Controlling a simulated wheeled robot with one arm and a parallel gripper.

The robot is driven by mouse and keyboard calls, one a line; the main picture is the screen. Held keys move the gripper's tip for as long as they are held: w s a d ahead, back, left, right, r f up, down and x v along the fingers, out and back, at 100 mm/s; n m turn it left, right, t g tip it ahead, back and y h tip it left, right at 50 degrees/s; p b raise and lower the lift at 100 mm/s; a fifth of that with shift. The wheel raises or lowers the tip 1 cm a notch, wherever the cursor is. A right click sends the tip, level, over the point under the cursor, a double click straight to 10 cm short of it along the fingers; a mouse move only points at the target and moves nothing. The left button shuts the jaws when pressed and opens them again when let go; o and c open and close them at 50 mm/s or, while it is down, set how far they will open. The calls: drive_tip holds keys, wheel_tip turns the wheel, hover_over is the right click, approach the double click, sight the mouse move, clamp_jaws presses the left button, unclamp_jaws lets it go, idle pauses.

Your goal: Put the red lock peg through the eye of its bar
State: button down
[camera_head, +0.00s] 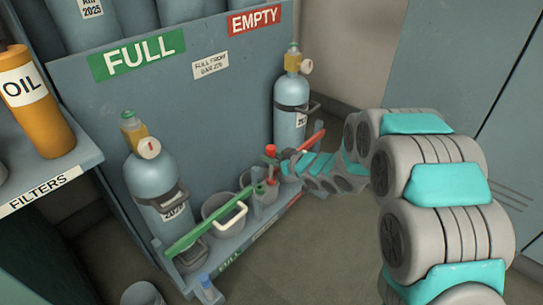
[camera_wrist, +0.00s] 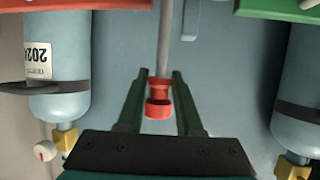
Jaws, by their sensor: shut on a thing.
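My gripper (camera_wrist: 161,76) is shut on the red lock peg (camera_wrist: 159,108), whose red head sits between the green fingers. The peg's grey shaft runs away from the head, past the fingertips. In the head view the red peg top (camera_head: 270,150) shows beside my gripper (camera_head: 279,166), in front of the rack. The red bar (camera_head: 312,141) lies near the right cylinder; part shows in the wrist view (camera_wrist: 80,4). My arm hides some of it, and I cannot make out its eye. The shaft's far end is out of the wrist view.
A green bar (camera_head: 205,226) crosses in front of the left cylinder (camera_head: 150,178). The right cylinder (camera_head: 291,105) stands under the EMPTY sign (camera_head: 254,19). A shelf (camera_head: 75,158) holds an oil bottle (camera_head: 33,100).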

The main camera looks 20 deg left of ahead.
drive_tip(key=shift+c, duration=2.4)
unclamp_jaws()
